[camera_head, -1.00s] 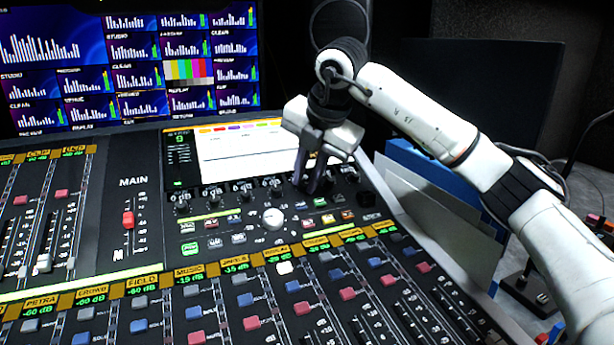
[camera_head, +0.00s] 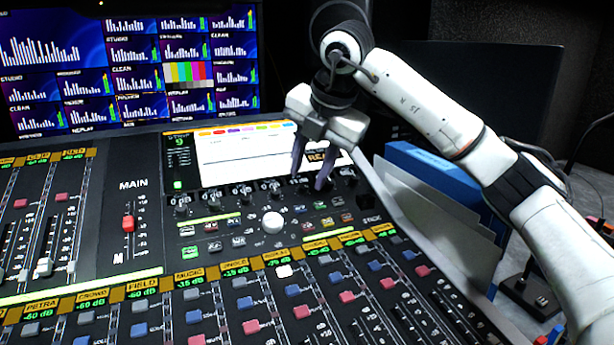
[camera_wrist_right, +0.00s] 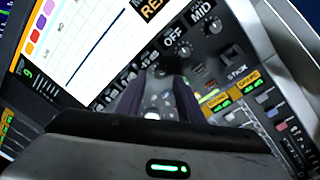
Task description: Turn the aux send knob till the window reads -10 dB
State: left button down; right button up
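My right gripper (camera_head: 312,181) points down at the console's knob row, just below the screen. Its two dark fingers are spread apart with a gap between them. In the wrist view the right gripper (camera_wrist_right: 160,100) also shows open, with small pale round shapes seen between the fingers. Small black knobs with little dB windows (camera_head: 240,190) run along the row. Windows reading OFF (camera_wrist_right: 176,41) and MID (camera_wrist_right: 203,12) show beyond the fingers. My left gripper is not in view.
Faders with coloured caps (camera_head: 346,297) fill the front. The console screen (camera_head: 235,155) is behind the fingers. Upright white and blue folders (camera_head: 425,195) stand right of the console.

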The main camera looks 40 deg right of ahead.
jog(key=v, duration=0.7)
jog(key=shift+r+p, duration=0.15)
jog(key=shift+p, duration=0.3)
